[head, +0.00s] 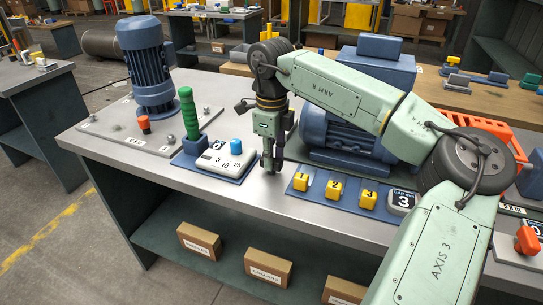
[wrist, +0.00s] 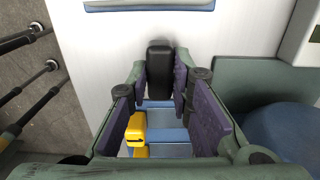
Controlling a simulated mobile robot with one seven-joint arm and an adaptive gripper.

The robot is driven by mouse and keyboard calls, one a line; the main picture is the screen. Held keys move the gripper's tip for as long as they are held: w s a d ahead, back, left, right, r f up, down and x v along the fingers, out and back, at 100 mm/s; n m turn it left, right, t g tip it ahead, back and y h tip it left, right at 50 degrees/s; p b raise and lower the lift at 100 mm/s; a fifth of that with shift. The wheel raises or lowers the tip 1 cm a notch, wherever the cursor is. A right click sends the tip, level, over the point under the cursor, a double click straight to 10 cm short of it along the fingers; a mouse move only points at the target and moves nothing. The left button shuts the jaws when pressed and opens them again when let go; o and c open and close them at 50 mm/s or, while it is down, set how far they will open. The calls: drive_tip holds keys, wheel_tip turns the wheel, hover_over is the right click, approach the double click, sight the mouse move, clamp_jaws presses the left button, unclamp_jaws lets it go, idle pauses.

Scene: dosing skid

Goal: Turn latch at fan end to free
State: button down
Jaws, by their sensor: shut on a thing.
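My gripper (head: 271,163) points down at the bench, in front of the left end of the blue horizontal motor (head: 345,140). In the wrist view, my gripper (wrist: 162,75) has its purple pads on both sides of a black upright handle (wrist: 159,66) and is shut on it. I take this handle to be the latch, though no label shows. In the head view the fingers hide it, and its turn angle cannot be read. A yellow block with a black mark (wrist: 136,128) shows between the fingers, nearer the bottom of the wrist view.
Bare bench (head: 262,194) lies in front.

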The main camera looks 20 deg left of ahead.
idle(0.5)
drive_tip(key=c, duration=1.4)
unclamp_jaws()
drive_tip(key=shift+c, duration=0.2)
drive_tip(key=shift+r, duration=0.1)
wheel_tip(320, 180, up, 12)
